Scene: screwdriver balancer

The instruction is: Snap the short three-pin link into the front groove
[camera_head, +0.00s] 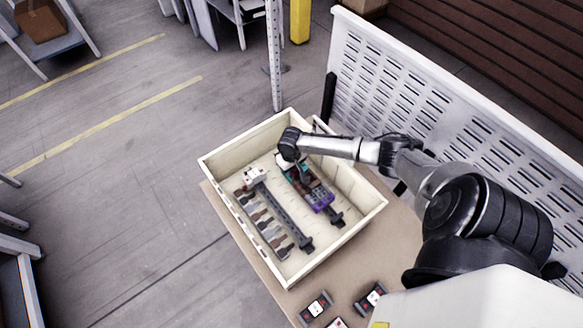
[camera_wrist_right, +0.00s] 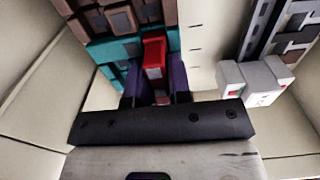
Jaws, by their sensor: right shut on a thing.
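My right gripper (camera_head: 286,161) reaches into the far end of a cream crate. In the right wrist view, its dark fingers (camera_wrist_right: 155,88) are shut on a red piece (camera_wrist_right: 154,50) with a grey patch. The red piece lies against teal blocks (camera_wrist_right: 108,50) and brown blocks (camera_wrist_right: 120,18); I cannot tell whether it is seated or just touching. I cannot make out pins or a groove. In the head view, the teal, brown and purple blocks (camera_head: 319,197) line the right-hand bar, and my gripper hides its far end. My left gripper is not in view.
The crate (camera_head: 335,238) has raised walls close around my gripper. A dark bar (camera_head: 284,215) with a white block (camera_head: 254,176) at its far end lies to the left. Several grey-brown pieces (camera_head: 262,220) lie beside it. Small dark boxes (camera_head: 315,308) sit on the table outside.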

